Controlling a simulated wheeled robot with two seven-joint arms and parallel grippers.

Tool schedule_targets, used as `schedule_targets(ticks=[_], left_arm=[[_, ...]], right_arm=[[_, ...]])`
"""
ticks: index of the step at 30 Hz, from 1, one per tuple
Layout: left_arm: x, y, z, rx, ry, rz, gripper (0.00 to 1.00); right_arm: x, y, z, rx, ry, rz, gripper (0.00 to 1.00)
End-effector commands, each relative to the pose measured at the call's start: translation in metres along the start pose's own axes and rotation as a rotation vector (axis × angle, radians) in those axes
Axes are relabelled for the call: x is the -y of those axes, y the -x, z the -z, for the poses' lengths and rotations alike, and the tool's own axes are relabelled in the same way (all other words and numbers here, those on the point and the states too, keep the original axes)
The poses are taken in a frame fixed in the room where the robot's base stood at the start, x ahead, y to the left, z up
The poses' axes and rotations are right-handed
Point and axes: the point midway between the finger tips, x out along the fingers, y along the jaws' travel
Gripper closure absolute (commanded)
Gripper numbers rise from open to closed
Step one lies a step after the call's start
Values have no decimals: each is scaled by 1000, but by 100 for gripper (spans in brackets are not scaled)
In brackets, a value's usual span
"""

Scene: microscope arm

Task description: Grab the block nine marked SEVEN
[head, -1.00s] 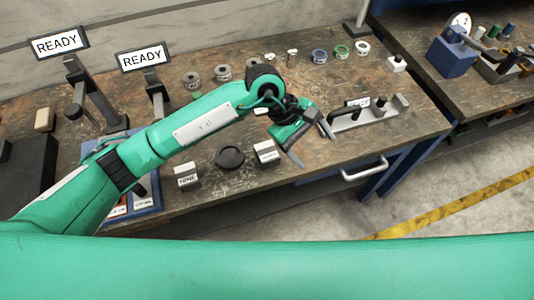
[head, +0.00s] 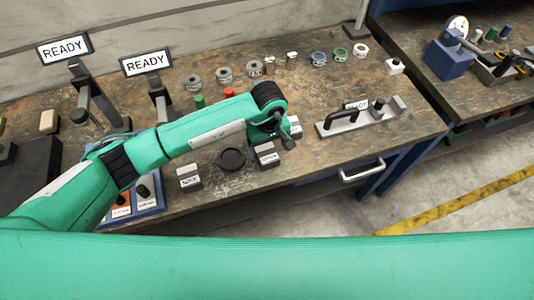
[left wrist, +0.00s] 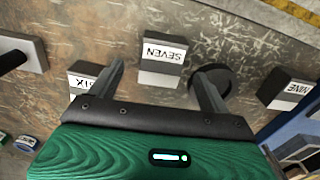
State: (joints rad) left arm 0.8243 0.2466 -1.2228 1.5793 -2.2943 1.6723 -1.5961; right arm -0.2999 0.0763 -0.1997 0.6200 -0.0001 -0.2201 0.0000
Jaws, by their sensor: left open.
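The block marked SEVEN (head: 267,155) is grey with a white label and stands near the front edge of the bench. In the left wrist view the SEVEN block (left wrist: 161,76) lies between the fingers' lines, label upside down. My left gripper (left wrist: 158,72) is open and empty, its fingers apart on either side of that block; I cannot tell its height above it. In the head view the fingers are mostly hidden by my wrist. A separate block marked NINE (head: 190,178) stands to the left; it also shows in the left wrist view (left wrist: 290,86). My right gripper is not in view.
A round black dish (head: 231,159) sits between NINE and SEVEN. A block marked SIX (left wrist: 84,78) is close to the left finger. A metal fixture with a black handle (head: 361,117) stands to the right. Spools and coloured cylinders line the back.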

Motion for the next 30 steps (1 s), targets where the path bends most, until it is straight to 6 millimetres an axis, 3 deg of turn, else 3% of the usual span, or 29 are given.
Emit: schedule_targets(ticks=[5,13,22,23,30], left_arm=[[2,-11,0,4,2,2,20],[3,-46,2,4,1,0,20],[3,-53,3,1,0,-1,20],[3,-53,3,1,0,-1,22],[3,-53,3,1,0,-1,69]], right_arm=[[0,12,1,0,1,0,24],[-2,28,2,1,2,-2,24],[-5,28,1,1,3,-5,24],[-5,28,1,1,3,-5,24],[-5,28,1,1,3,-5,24]])
